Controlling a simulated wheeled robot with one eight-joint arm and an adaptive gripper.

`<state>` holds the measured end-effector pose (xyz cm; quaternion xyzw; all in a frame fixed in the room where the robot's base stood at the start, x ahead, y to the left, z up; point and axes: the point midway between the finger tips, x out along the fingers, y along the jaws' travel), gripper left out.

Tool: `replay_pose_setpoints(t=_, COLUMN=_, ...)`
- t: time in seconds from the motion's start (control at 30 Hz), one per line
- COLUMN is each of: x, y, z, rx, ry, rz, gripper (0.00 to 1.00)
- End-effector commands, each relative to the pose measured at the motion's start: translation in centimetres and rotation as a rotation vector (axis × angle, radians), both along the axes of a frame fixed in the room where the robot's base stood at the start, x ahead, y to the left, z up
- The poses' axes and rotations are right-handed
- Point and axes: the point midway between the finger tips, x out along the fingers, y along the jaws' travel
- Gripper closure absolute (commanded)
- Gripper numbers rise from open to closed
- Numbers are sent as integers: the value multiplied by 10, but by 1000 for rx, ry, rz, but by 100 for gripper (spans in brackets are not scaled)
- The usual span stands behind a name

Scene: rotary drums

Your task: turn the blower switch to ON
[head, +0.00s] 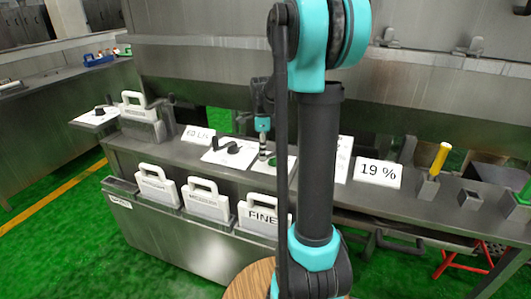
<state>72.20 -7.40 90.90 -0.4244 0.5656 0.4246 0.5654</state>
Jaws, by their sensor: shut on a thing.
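My gripper (263,154) points down over this panel and is shut at the knob. The contact is small and partly hidden, and the knob's exact setting cannot be read.
Another white panel (219,157) with a black handle lies to the left. White-handled plates, one marked FINE (262,216), stand in the front rack.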

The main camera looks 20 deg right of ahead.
Motion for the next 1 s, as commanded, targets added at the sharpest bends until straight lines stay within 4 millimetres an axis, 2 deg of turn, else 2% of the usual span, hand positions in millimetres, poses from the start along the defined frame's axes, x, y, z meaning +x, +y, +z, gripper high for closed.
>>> replay_pose_setpoints(t=0.4, x=11, y=3, z=0, rx=0, ry=-1, rz=-180, gripper=100)
replay_pose_setpoints(t=0.93, x=13, y=3, z=0, rx=0, ry=-2, rz=-204, gripper=100)
replay_pose_setpoints(t=0.97, x=13, y=3, z=0, rx=0, ry=-2, rz=-204, gripper=76)
replay_pose_setpoints(t=1.0, x=13, y=3, z=0, rx=0, ry=-2, rz=-204, gripper=72)
